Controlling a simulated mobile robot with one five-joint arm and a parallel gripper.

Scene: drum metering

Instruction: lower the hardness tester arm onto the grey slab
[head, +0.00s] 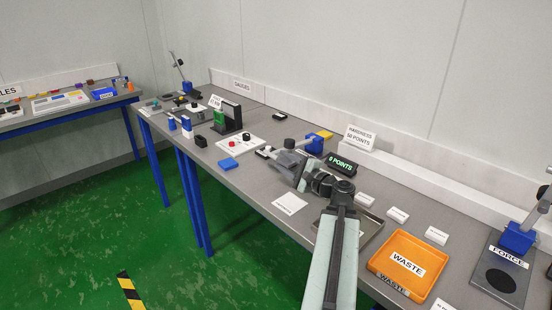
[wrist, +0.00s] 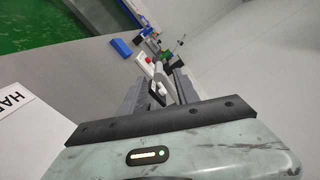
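The hardness tester's blue block (head: 314,144) stands at the back of the bench, with its arm reaching left to a dark knob (head: 290,142). The arm looks low, but my gripper covers part of this area. My gripper (head: 292,163) is in front of the tester, its fingers apart. In the wrist view my gripper (wrist: 160,94) also shows spread fingers, with a grey rounded piece (wrist: 160,72) beyond or between them; I cannot tell if it touches. The grey slab cannot be made out and may be behind my gripper. A display (head: 342,163) reads 0 POINTS.
A hardness sign (head: 359,137) stands behind the tester. An orange waste tray (head: 407,264) and the force tester (head: 505,265) are to the right. A white card (head: 289,204) lies in front. A control box with buttons (head: 240,144) is to the left.

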